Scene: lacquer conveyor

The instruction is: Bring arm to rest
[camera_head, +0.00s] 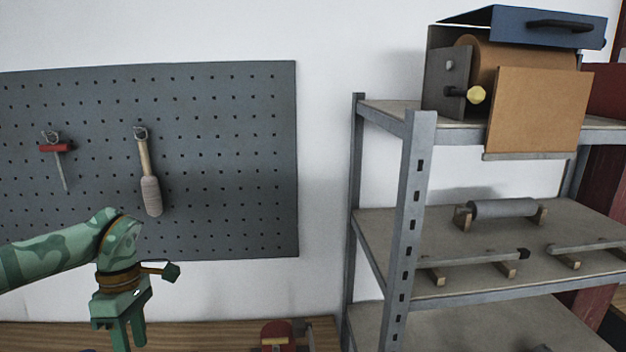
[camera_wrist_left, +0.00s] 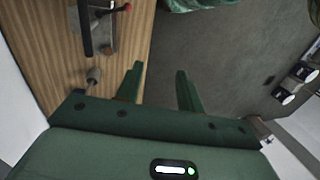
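My left arm comes in from the left in the head view, green with a camouflage pattern. My left gripper (camera_head: 128,338) points down in front of the pegboard, above the wooden bench. In the left wrist view its two fingers (camera_wrist_left: 158,88) stand apart with nothing between them. Its fingertips are over the bench edge and the grey floor. My right arm and right gripper show in neither view.
A grey pegboard (camera_head: 220,150) holds a red-handled tool (camera_head: 56,149) and a brush-like tool (camera_head: 148,180). A wooden bench (camera_head: 215,335) bears a red device (camera_head: 277,335). A metal shelf (camera_head: 415,200) at right carries a roller machine (camera_head: 480,80) and a grey roller (camera_head: 503,208).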

